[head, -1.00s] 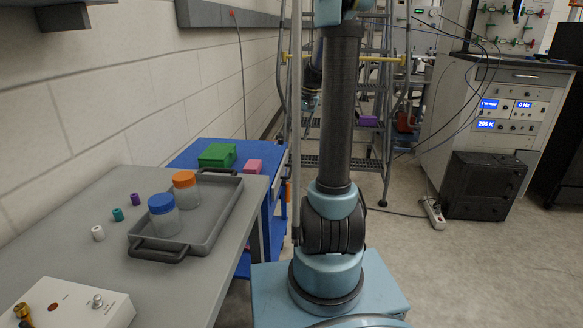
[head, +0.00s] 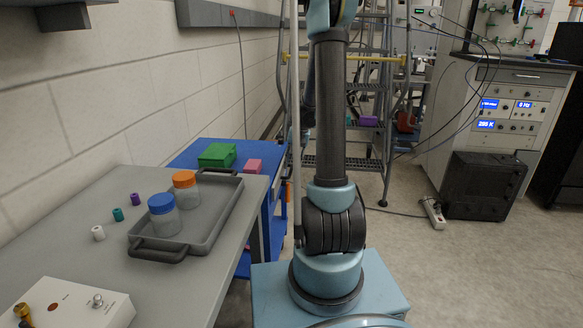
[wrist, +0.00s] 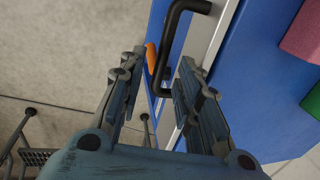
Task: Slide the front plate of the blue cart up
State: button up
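The blue cart (head: 184,160) stands beyond the grey table in the head view, partly hidden behind my arm. A black bent handle (wrist: 172,40) stands out from that plate. My gripper (wrist: 160,70) is open, with its two fingers apart and pointing at the handle. The handle's lower end shows between the fingers; I cannot tell whether they touch it. In the head view the gripper is mostly hidden behind my arm.
A green box (head: 217,154) and a pink box (head: 253,166) sit on the cart. An orange part (wrist: 151,58) shows beside the handle. The grey table (head: 80,215) holds a tray with two jars.

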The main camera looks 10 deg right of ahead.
aim_at(292, 169)
jog(key=shift+a+f, duration=0.15)
jog(key=shift+f, duration=0.5)
grip_shut()
jog(key=shift+r, duration=2.25)
grip_release()
jog(key=shift+r, duration=0.1)
notch_tip(292, 169, up, 12)
jog(key=d, duration=0.2)
jog(key=shift+s+f, duration=0.25)
jog(key=shift+d, duration=0.1)
jog(key=shift+c, duration=0.5)
